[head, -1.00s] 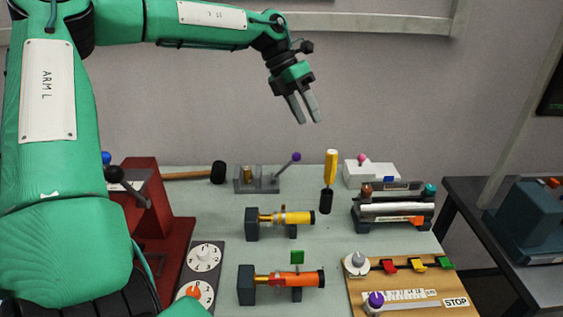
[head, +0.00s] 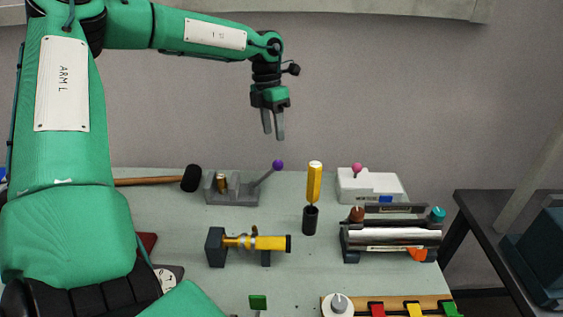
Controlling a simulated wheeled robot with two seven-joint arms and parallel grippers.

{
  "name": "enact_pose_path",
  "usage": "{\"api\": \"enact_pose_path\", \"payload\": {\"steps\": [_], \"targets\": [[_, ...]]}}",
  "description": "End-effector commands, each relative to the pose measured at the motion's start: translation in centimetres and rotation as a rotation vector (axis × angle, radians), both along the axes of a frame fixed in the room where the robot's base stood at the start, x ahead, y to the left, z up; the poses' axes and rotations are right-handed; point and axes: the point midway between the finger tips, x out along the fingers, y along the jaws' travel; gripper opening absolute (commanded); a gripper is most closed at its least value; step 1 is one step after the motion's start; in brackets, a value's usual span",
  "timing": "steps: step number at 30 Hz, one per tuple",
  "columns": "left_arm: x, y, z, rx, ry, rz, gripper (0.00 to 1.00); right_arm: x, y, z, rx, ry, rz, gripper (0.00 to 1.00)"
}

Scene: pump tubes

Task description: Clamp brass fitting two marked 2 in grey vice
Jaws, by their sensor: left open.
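The grey vice (head: 240,192) stands at the back left of the table. Its lever rises to the right and ends in a purple knob (head: 278,165). A small brass piece (head: 221,184) stands upright in the vice at its left end; I cannot read any mark on it or tell if it is clamped. Another brass piece (head: 234,241) is at the left end of a yellow tube (head: 272,243), by a dark block. My left gripper (head: 274,137) is open and empty, pointing down in the air above the vice's lever. My right gripper is not in view.
A hammer (head: 150,181) lies left of the vice. A yellow-handled tool (head: 314,182) stands in a black holder (head: 310,220) to its right. A white box (head: 370,186) and a roller device (head: 390,237) are further right. Bare table (head: 290,285) shows in front.

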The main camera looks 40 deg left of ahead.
Motion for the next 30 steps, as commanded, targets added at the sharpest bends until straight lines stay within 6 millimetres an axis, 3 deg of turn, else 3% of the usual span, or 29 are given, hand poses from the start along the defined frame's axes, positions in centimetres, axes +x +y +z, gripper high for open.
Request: {"api": "enact_pose_path", "payload": {"steps": [9,15,21,30], "targets": [[-0.5,-1.3,-6.7,-0.002,0.005,-0.001,0.48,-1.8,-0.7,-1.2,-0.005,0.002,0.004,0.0],[-0.6,-1.8,-9.6,-0.001,0.002,0.0,0.48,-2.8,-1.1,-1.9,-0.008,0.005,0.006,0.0],[-0.6,-2.1,-10.8,-0.001,0.0,-0.001,0.48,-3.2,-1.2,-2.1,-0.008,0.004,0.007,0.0],[-0.6,-2.1,-10.9,-0.001,0.0,0.0,0.46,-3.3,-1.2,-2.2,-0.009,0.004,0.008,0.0]]}}
